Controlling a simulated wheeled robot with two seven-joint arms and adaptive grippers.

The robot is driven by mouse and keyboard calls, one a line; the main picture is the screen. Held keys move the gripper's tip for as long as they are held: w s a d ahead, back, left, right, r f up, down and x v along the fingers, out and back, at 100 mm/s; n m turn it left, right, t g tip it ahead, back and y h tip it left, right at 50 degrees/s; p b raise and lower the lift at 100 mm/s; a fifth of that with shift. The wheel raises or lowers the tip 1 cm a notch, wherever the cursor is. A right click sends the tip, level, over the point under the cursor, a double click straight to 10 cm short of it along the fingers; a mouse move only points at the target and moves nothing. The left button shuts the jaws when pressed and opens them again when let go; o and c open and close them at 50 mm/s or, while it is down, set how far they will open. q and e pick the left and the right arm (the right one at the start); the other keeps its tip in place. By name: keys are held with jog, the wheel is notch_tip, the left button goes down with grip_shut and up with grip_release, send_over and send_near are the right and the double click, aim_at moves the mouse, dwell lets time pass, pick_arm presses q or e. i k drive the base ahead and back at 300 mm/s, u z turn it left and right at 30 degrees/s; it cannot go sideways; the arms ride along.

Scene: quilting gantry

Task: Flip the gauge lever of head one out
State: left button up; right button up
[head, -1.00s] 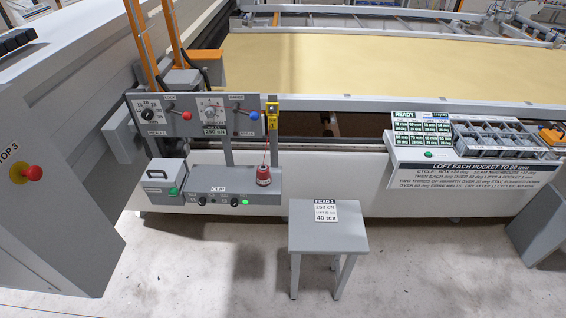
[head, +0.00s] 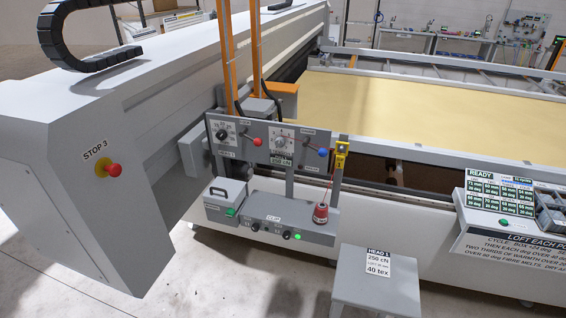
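The grey head one panel (head: 228,148) stands on posts at the middle left of the head view, beside the long grey machine body. It carries a lever with a red ball (head: 257,142) and a lever with a blue ball (head: 323,153). Both levers slant down to the right. A black knob (head: 222,135) is at the panel's left. The small lever labels are too blurred to read surely, so I cannot tell which is the gauge lever. Neither gripper is in view.
A red thread cone (head: 321,213) stands on the grey control box (head: 265,213) below the panel. A grey stool (head: 375,293) with a HEAD 1 card is in front. A red stop button (head: 113,170) is at left. Open floor (head: 215,285) lies in front.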

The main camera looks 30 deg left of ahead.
aim_at(322, 152)
jog(key=u, duration=0.55)
jog(key=k, duration=1.3)
jog(key=u, duration=0.35)
jog(key=i, duration=0.2)
jog(key=z, duration=0.85)
jog(key=i, duration=1.45)
jog(key=u, duration=0.45)
